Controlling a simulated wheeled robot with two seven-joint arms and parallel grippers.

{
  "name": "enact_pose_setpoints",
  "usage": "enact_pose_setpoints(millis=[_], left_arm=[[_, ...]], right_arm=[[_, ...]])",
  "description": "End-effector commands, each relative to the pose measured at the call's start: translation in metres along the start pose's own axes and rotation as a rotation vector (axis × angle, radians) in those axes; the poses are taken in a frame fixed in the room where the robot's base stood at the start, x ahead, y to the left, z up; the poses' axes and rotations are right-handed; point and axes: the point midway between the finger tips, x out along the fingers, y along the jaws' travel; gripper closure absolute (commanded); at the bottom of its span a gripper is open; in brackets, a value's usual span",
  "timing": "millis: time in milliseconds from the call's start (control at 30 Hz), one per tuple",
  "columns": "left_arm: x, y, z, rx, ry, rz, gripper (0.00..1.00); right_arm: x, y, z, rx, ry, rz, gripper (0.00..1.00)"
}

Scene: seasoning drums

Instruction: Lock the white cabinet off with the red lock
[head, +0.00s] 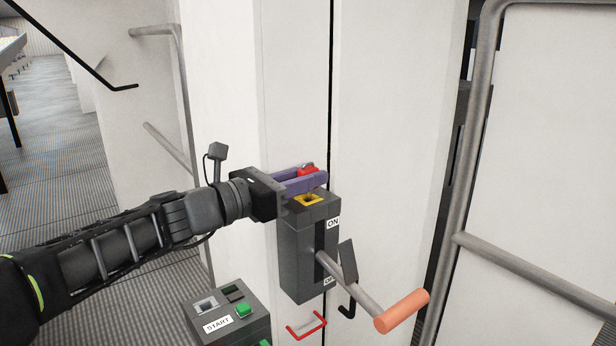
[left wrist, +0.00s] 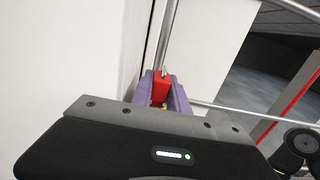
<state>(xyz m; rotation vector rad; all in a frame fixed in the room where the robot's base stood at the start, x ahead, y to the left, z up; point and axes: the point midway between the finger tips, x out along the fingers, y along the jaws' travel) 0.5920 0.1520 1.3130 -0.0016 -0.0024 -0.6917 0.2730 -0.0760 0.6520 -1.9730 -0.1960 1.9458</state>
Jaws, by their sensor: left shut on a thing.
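The red lock (head: 307,171) is held between the purple fingers of my left gripper (head: 304,182). The gripper is shut on it, just above the yellow-rimmed hole (head: 309,199) on top of the dark switch box. The lock also shows in the left wrist view (left wrist: 160,88), between the fingers. The switch box (head: 300,250) is on the front of the white cabinet (head: 385,120) and has ON and OFF labels. Its lever with an orange grip (head: 402,311) points down and outward. I cannot tell whether the lock touches the hole. My right gripper is not in view.
A grey box with a START label and green buttons (head: 243,309) stands below left of the switch box. Grey pipe rails (head: 462,170) run at the right. Open floor (head: 60,200) lies at the left.

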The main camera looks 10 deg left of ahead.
Motion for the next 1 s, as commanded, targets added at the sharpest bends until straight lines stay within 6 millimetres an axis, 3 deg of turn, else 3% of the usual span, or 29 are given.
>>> enact_pose_setpoints(millis=[567, 600, 900, 1000], left_arm=[[0.0, 0.0, -0.015, 0.0, -0.001, 0.0, 1.0], [0.0, 0.0, -0.014, 0.0, -0.001, 0.0, 0.79], [0.0, 0.0, -0.014, 0.0, 0.0, 0.0, 0.55], [0.0, 0.001, -0.014, 0.0, 0.0, 0.001, 0.55]], right_arm=[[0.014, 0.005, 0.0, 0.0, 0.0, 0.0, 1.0], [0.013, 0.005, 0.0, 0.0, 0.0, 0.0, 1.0], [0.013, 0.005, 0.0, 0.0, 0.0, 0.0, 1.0], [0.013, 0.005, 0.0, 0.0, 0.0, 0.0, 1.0]])
